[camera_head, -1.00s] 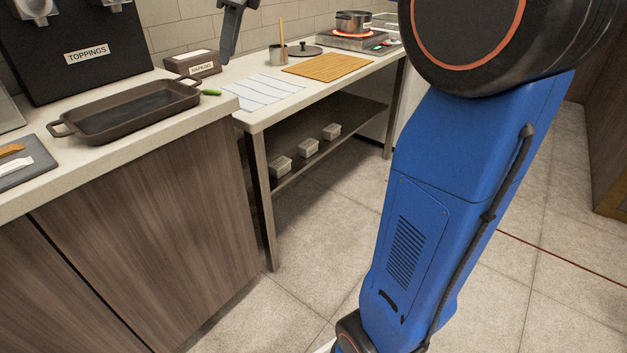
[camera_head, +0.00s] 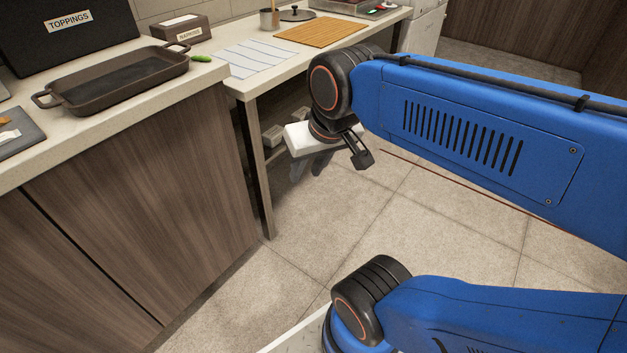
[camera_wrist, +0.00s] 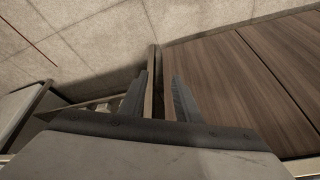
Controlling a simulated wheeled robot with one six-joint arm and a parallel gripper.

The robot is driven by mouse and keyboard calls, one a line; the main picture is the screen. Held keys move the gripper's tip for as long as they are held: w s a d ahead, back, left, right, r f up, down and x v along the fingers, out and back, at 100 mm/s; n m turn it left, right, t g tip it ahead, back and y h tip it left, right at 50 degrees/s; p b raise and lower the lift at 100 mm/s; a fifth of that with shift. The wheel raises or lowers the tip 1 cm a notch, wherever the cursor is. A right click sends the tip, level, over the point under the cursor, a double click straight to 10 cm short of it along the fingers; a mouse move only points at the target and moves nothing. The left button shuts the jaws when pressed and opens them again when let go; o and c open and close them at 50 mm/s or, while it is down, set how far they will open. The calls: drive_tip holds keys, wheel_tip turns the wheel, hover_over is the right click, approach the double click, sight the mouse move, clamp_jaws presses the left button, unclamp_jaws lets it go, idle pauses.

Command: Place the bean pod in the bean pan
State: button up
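The green bean pod (camera_head: 202,58) lies on the pale counter near its right end, just right of the pan's far handle, outside the pan. The brown rectangular pan (camera_head: 115,82) with two handles sits on the counter and looks empty. My gripper (camera_head: 311,168) is out over the floor, right of the counter and lower in the picture than the bean pod. In the wrist view my gripper (camera_wrist: 160,78) has its two fingers apart with nothing between them. Neither bean pod nor pan shows in the wrist view.
A napkin box (camera_head: 182,29) and the toppings dispenser (camera_head: 75,30) stand behind the pan. A dark tray (camera_head: 15,135) lies at the left. The adjoining table holds a striped cloth (camera_head: 247,57) and a bamboo mat (camera_head: 322,33). Open floor (camera_head: 400,230) lies right of the counter.

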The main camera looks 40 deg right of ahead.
drive_tip(key=shift+o, duration=0.7)
drive_tip(key=shift+s+d+f+n, duration=0.15)
drive_tip(key=shift+s+f+n, duration=0.8)
drive_tip(key=shift+f, duration=0.3)
drive_tip(key=w+a+r+n+g+y, duration=0.1)
drive_tip(key=w+r+n+y, duration=0.45)
drive_tip(key=w+r, duration=2.85)
drive_tip(key=n+h, duration=0.2)
drive_tip(key=h, duration=0.1)
approach(201, 56)
drive_tip(key=shift+x, duration=3.75)
clamp_jaws()
